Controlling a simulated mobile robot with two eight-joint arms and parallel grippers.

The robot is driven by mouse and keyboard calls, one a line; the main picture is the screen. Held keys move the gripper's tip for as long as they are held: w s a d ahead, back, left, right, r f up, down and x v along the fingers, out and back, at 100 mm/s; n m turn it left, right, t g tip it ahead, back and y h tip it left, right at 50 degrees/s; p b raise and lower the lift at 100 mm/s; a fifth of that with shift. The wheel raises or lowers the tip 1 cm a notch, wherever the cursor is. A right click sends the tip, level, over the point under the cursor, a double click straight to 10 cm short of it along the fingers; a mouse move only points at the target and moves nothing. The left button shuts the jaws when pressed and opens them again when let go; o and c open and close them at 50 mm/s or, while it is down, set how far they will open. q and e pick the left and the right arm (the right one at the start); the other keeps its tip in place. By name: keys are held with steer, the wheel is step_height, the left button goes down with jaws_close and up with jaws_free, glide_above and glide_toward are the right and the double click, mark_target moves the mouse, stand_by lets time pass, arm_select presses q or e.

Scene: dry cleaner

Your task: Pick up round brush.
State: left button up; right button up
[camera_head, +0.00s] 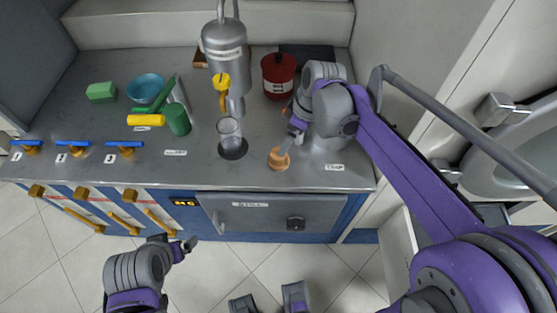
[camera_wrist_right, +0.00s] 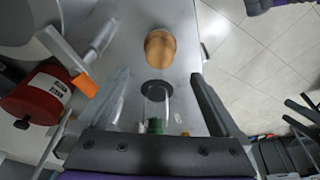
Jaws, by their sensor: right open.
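A small round tan wooden piece, which looks like the round brush (camera_head: 279,158), stands near the front edge of the metal counter. It also shows in the right wrist view (camera_wrist_right: 160,48), beyond the fingertips. Its bristles cannot be made out. My right gripper (camera_head: 294,131) is above the counter just behind and beside the brush. In the right wrist view its fingers (camera_wrist_right: 160,82) are spread, with nothing held between them. My left gripper (camera_head: 188,245) hangs over the floor in front of the counter, away from the brush; its jaw gap is unclear.
A clear glass (camera_head: 229,133) stands on a dark disc left of the brush, beneath a hanging metal tank (camera_head: 224,45). A red can (camera_head: 279,76) stands behind. A green cup (camera_head: 177,119), blue bowl (camera_head: 146,88) and green sponge (camera_head: 101,92) are at left.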

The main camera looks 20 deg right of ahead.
steer(key=x, duration=1.1)
steer(key=shift+w+a+b, duration=0.2)
steer(key=shift+a+b, duration=0.05)
steer(key=shift+b, duration=0.15)
steer(key=shift+r, duration=0.1)
jaws_close()
step_height(320, 180, up, 10)
steer(key=shift+r+p, duration=0.1)
steer(key=shift+p, duration=0.35)
